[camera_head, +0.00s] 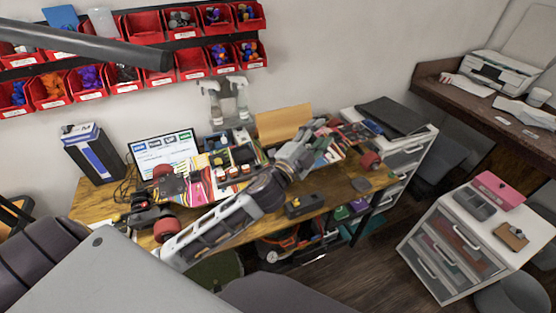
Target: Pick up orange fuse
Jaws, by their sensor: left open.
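No single orange fuse stands out clearly. Small orange pieces (52,86) lie in a red bin on the wall at the left, and more orange bits mixed with blue show in bins further right. My left arm reaches from the lower left over the wooden workbench. My left gripper (322,136) is at its far end, over the cluttered right part of the bench, well below and right of the orange pieces. It is open; its fingers are small and blend with the clutter, and I see nothing clearly held. My right gripper is not in view.
A thick dark tube (95,46) crosses in front of the bins. On the bench (338,193) are a laptop (165,148), a black box (93,153) and a dark yellow-marked device (305,205). White drawers (410,150) stand right. A small drawer cabinet (465,245) stands further right.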

